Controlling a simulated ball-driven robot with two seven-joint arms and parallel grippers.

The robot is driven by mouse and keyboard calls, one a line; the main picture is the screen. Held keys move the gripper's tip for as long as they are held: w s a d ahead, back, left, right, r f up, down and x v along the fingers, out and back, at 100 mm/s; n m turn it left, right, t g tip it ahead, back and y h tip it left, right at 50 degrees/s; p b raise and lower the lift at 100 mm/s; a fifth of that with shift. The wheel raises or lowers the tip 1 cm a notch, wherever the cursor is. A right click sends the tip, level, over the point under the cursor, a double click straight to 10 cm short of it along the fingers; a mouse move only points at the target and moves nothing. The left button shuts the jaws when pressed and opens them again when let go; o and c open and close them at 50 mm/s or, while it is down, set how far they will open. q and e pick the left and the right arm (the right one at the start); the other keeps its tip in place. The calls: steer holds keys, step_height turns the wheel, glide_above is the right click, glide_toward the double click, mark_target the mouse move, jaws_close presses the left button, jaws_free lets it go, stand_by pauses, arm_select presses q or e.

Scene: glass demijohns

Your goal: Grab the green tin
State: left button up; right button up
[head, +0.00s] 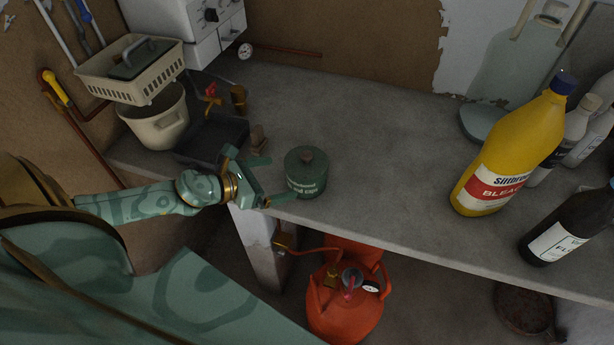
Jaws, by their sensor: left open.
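The green tin (306,173) is a short round can with a knobbed lid and pale lettering on its side. It stands upright on the grey worktop near the front edge. My left gripper (277,180) comes in from the left, just left of the tin. Its jaws are open, one finger towards the back and one towards the front, pointing at the tin. I cannot tell whether the fingertips touch it. My right gripper is not in view.
A dark tray (211,137) and a cream pot (158,120) stand behind my left gripper. A yellow bleach bottle (512,145) and a dark bottle (566,226) stand to the right. An orange gas cylinder (345,305) is below the worktop (390,150), which is clear right of the tin.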

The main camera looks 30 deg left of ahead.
mark_target(305, 189)
arm_select(q)
steer(key=shift+x, duration=1.15)
steer(key=shift+p+x, duration=0.45)
steer(key=shift+x, duration=2.75)
steer(key=shift+a+r, duration=0.1)
steer(key=shift+r, duration=0.1)
steer(key=c, duration=0.9)
steer(key=shift+r, duration=0.1)
